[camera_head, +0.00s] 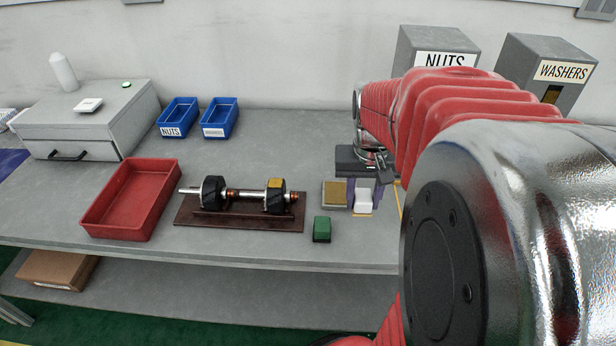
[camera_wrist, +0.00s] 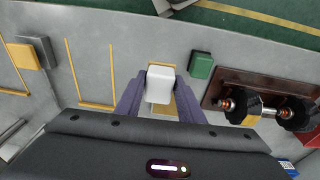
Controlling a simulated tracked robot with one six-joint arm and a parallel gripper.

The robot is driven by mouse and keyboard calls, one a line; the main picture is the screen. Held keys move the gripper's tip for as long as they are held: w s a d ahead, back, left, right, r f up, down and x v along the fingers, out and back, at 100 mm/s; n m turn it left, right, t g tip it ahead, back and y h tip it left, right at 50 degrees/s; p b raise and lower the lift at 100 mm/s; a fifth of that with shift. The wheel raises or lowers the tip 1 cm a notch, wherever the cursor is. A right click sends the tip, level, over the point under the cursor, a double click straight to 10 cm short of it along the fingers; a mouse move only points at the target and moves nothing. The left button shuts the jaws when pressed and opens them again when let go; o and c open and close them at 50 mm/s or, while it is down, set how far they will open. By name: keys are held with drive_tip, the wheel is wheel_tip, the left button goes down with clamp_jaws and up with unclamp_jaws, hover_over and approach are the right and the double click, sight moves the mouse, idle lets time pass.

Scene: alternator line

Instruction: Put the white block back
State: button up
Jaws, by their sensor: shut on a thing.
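The white block (camera_head: 362,198) stands on or just above the grey bench, right of the middle in the head view. In the wrist view the white block (camera_wrist: 160,84) sits between the two purple fingers of my gripper (camera_wrist: 160,76), which is shut on it. In the head view my gripper (camera_head: 365,192) reaches down from above, with one purple finger visible beside the block. Yellow marking shows around the block's foot. Whether its underside touches the bench, I cannot tell.
Close by are a tan-topped grey piece (camera_head: 335,193) and a green block (camera_head: 321,229). A rotor lies on a brown stand (camera_head: 240,219), beside a red tray (camera_head: 131,199). Empty yellow outlines (camera_wrist: 92,72) and a yellow block (camera_wrist: 22,56) lie left in the wrist view.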

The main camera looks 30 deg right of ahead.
drive_tip(key=shift+f, duration=3.15)
drive_tip(key=shift+f, duration=1.9)
drive_tip(key=o, duration=1)
